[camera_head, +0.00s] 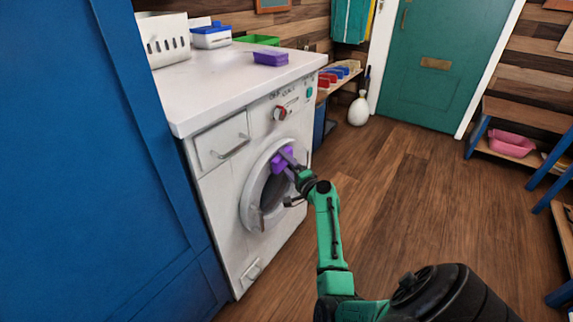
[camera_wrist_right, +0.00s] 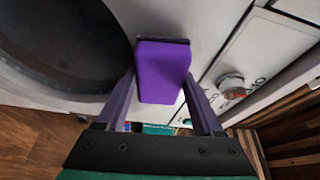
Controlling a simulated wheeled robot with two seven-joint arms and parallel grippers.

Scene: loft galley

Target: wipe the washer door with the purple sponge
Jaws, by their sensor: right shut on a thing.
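The white washer (camera_head: 212,172) stands beside a blue cabinet, and its round door (camera_head: 249,202) with a dark window faces right. My right gripper (camera_head: 287,160) is shut on the purple sponge (camera_head: 280,163), at the upper part of the door ring. In the right wrist view the sponge (camera_wrist_right: 162,72) sits between the two fingers, its far end at the white front beside the dark window (camera_wrist_right: 60,45). I cannot tell whether it touches. A second purple block (camera_head: 271,58) lies on the washer top. My left gripper is not in view.
A white basket (camera_head: 163,40), a blue-and-white box (camera_head: 211,37) and a green tray (camera_head: 257,40) stand at the back of the washer top. The tall blue cabinet (camera_head: 85,160) closes off the left. Wooden floor (camera_head: 420,200) is open to the right.

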